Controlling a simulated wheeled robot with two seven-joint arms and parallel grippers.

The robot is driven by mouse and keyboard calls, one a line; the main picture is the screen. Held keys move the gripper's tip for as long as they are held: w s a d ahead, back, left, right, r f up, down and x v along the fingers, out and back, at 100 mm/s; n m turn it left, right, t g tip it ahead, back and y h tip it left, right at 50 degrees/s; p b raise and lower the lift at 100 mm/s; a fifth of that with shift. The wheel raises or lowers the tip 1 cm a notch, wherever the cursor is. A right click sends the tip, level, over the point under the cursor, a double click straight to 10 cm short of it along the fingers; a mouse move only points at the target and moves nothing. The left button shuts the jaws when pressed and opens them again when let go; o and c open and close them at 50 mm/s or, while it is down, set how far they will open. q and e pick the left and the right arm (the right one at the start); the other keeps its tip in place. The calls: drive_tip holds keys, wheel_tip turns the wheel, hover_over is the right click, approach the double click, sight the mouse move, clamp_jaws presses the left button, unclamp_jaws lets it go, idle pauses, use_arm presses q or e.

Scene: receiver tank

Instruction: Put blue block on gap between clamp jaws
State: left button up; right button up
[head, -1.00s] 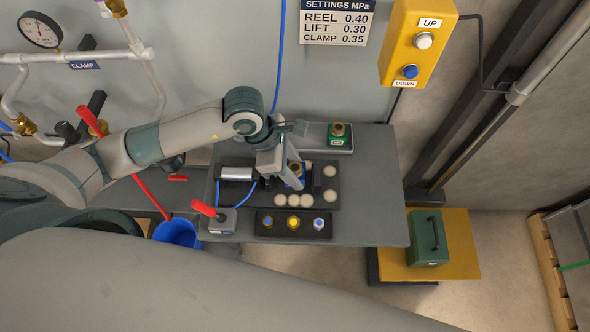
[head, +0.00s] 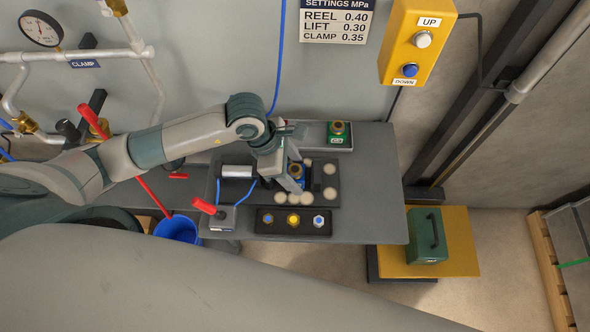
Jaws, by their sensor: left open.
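The blue block (head: 299,171), with a brass-coloured ring on top, is on the black clamp plate (head: 328,199), beside the dark clamp jaw (head: 317,173). My left gripper (head: 295,184) is open at the block's left and front side, its fingers pointing down and partly covering it. I cannot tell whether a finger touches the block. The clamp's silver cylinder (head: 237,172) lies to the left. The gap between the jaws and the block's underside are largely hidden, so I cannot tell how it is seated. My right gripper is not in view.
A green block (head: 338,138) stands in a grey tray behind. A black rack (head: 263,231) with several small fittings lies in front. The bench's right side (head: 375,180) is clear.

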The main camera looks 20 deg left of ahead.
use_arm(q)
drive_tip(key=shift+r, duration=0.2)
drive_tip(key=shift+a+r, duration=0.15)
drive_tip(key=shift+r, duration=0.1)
drive_tip(key=b+v, duration=0.3)
drive_tip(key=v, duration=0.8)
drive_tip(key=shift+b, duration=0.35)
drive_tip(key=shift+s+a+r, duration=0.1)
drive_tip(key=shift+r, duration=0.1)
